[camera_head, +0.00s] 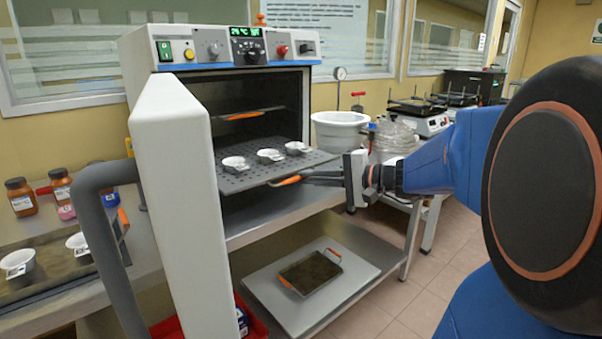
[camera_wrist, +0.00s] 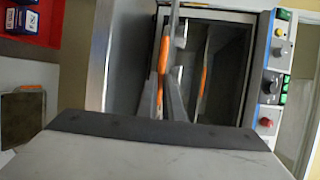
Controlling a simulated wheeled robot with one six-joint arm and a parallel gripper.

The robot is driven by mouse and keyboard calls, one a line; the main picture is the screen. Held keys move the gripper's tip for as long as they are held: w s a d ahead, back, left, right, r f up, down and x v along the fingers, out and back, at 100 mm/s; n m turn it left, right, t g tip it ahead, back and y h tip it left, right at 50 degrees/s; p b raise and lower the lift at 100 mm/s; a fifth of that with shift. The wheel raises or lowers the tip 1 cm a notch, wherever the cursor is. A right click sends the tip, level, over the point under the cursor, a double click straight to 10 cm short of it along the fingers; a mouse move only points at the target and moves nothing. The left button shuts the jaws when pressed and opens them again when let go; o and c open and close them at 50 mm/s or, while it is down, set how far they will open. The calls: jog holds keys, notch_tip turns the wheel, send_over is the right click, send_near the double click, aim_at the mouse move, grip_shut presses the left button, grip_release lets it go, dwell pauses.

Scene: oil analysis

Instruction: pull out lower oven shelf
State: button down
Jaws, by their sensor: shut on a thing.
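The oven (camera_head: 225,60) stands on a steel bench with its white door (camera_head: 175,200) swung open to the left. The lower oven shelf (camera_head: 240,178) is a perforated grey plate that sticks part way out of the chamber. Several small white dishes (camera_head: 270,156) stand on it. Its front has an orange handle (camera_head: 285,181). My gripper (camera_head: 315,177) reaches in from the right and is shut on this handle. In the wrist view the fingers (camera_wrist: 172,95) close around the orange handle (camera_wrist: 163,65). The upper shelf (camera_head: 250,112) with its orange handle is inside the oven.
A tray with orange handles (camera_head: 310,272) lies on the bench's lower board. A white tub (camera_head: 338,132) and a glass vessel (camera_head: 392,142) stand right of the oven. Bottles and another tray (camera_head: 60,270) with dishes are at left. A red bin (camera_wrist: 40,20) shows in the wrist view.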

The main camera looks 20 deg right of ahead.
jog(key=shift+s+d, duration=0.2)
jog(key=shift+s, duration=0.5)
jog(key=c, duration=1.9)
grip_release()
jog(key=v, duration=1.7)
jog(key=shift+s, duration=0.15)
